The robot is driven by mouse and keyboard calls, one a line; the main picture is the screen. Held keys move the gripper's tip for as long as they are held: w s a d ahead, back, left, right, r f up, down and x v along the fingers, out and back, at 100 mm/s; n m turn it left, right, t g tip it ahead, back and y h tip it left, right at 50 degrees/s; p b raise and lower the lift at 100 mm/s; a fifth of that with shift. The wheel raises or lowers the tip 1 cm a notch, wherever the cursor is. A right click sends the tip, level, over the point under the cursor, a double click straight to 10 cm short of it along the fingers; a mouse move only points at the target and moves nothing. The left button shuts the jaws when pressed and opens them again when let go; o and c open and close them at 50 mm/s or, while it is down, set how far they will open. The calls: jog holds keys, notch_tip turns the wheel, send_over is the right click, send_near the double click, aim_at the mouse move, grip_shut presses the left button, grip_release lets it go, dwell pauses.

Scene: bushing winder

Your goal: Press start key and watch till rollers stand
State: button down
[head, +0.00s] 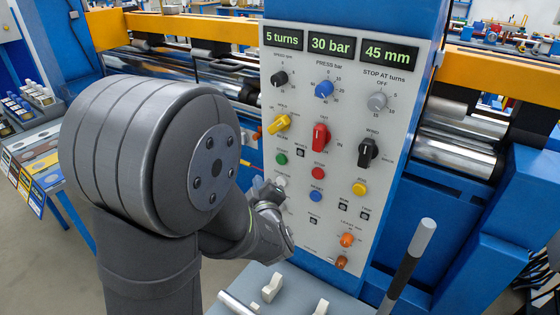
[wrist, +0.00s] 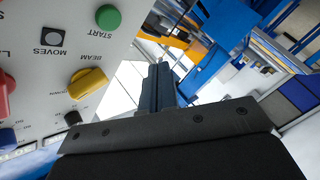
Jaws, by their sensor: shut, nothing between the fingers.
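The green start key (head: 281,159) is on the left side of the grey control panel (head: 335,75). In the wrist view the green key (wrist: 108,18) has START printed beside it. My gripper (head: 268,190) is low at the panel's left edge, below the green key, and partly hidden by my own arm. In the wrist view my gripper (wrist: 158,75) is shut and empty, with its tips apart from the green key. Shiny rollers (head: 455,150) show right of the panel; whether they turn cannot be told.
The panel displays (head: 332,46) read 5 turns, 30 bar and 45 mm. A yellow BEAM knob (wrist: 87,84) is near the green key. A desk with small switches (head: 272,287) lies below the panel.

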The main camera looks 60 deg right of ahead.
aim_at(281, 160)
jog(key=d, duration=0.7)
jog(key=shift+d, duration=0.4)
dwell(1.6)
jog(key=shift+d, duration=0.4)
